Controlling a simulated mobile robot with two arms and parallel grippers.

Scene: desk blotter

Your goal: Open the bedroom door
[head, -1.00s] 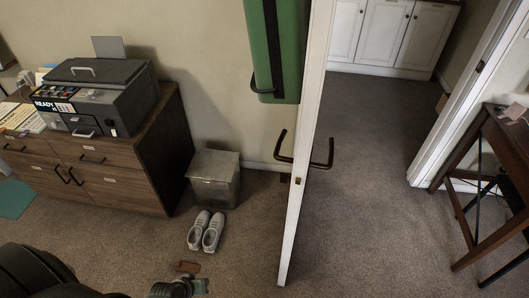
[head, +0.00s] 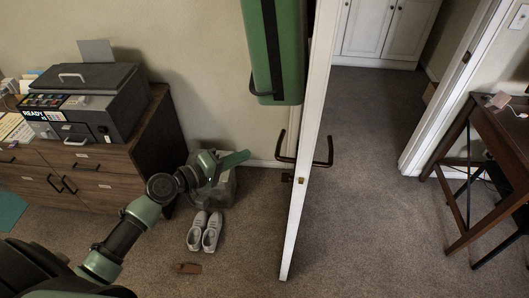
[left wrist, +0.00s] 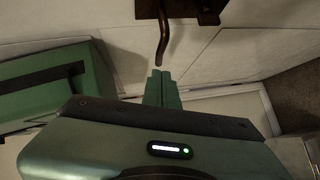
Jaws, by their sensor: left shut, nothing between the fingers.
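The white bedroom door (head: 310,120) stands swung open, seen nearly edge-on in the head view. A dark bronze lever handle shows on its left face (head: 281,150), and another handle (head: 327,160) on its right face. My left gripper (head: 244,156) is shut and empty, to the left of the left-face handle with a gap between them. In the left wrist view the closed fingertips (left wrist: 162,74) point at a dark bent lever (left wrist: 162,42), apart from it as far as I can tell. My right gripper is not in view.
A green case with a black strip (head: 286,75) is above the handle, left of the door. A metal bin (head: 226,190), partly behind my arm, white shoes (head: 204,232) and a brown wedge-like piece (head: 188,268) are on the floor. Carpet right of the door is clear up to a desk (head: 480,140).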

